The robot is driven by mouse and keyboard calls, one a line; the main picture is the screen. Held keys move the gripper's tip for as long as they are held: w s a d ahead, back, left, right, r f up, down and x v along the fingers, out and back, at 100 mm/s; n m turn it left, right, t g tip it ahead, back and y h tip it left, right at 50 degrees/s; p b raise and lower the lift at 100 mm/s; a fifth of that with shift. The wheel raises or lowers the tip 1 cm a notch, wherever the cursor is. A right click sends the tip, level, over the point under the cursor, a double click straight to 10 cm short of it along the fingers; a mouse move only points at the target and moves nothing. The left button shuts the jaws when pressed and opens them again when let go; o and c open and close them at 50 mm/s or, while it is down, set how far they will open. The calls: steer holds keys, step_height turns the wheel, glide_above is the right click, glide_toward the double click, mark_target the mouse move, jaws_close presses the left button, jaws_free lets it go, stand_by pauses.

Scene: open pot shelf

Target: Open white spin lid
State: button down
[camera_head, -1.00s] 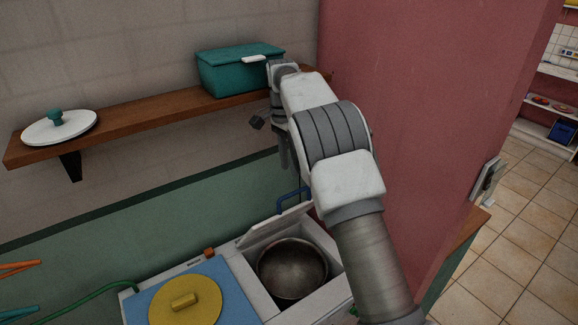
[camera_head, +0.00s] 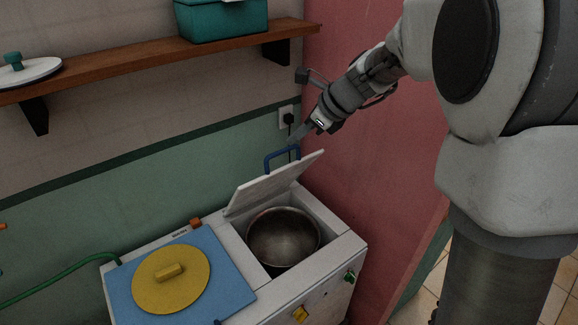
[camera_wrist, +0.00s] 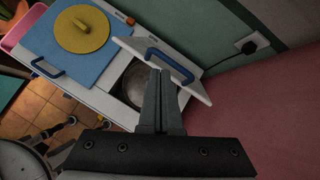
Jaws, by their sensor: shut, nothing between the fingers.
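The white spin lid (camera_head: 272,187) is raised and tilted over the right side of the washer. The lid (camera_wrist: 199,92) and handle (camera_wrist: 172,66) also show in the wrist view. My gripper (camera_head: 293,138) is just above the handle's right end, its fingers together and empty. In the wrist view, my gripper (camera_wrist: 160,72) overlaps the tub and lid edge. I cannot tell whether it touches the handle or lid.
The blue lid (camera_head: 231,276) with a yellow round cap (camera_head: 171,279) is shut on the washer's left side. A wooden shelf (camera_head: 130,68) holds a teal box (camera_head: 222,18) above. A red wall (camera_head: 350,130) stands close on the right. A socket with a plug (camera_head: 288,119) is behind my gripper.

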steer(key=s+d+f+m+t+b, duration=0.2)
steer(key=s+d+f+m+t, duration=0.15)
steer(key=s+m, duration=0.2)
steer(key=w+a+f, duration=0.2)
steer(key=w, duration=0.2)
steer(key=w+a+f+h+b, duration=0.1)
steer(key=w+a+f, duration=0.1)
steer(key=w, duration=0.2)
steer(key=shift+w+a+f+m+g, duration=0.2)
steer(key=shift+a+m+g, duration=0.15)
steer(key=shift+m, duration=0.1)
steer(key=shift+r, duration=0.1)
steer(key=w+a+r+p, duration=0.5)
steer(key=w+a+p, duration=0.3)
steer(key=w+p, duration=0.3)
steer(key=shift+w+p, duration=0.15)
steer(key=shift+p, duration=0.3)
